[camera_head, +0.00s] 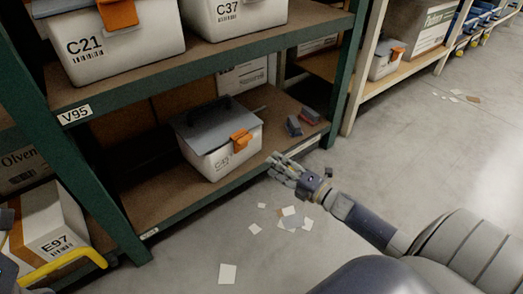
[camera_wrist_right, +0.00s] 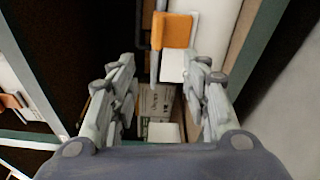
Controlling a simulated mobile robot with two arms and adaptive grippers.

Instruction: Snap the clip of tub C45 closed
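Tub C45 is a white tub (camera_head: 211,160) with a grey lid (camera_head: 210,121) on the lower shelf; the last digit of its label is blurred. Its orange clip (camera_head: 241,139) is at the lid's front edge; I cannot tell whether it is latched. My right gripper (camera_head: 277,165) is to the right of the tub and lower in the picture, apart from the clip. In the right wrist view the gripper (camera_wrist_right: 160,100) has its fingers spread, with nothing held. An orange clip (camera_wrist_right: 174,30) shows ahead of them. A sliver at the left edge may be my left gripper.
The upper shelf edge (camera_head: 190,66) overhangs the tub. Green posts (camera_head: 90,190) flank the bay. Small dark and red items (camera_head: 301,122) lie right of the tub. Tubs C21 (camera_head: 130,55) and C37 (camera_head: 235,20) stand above. Paper scraps (camera_head: 227,273) lie on otherwise clear floor.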

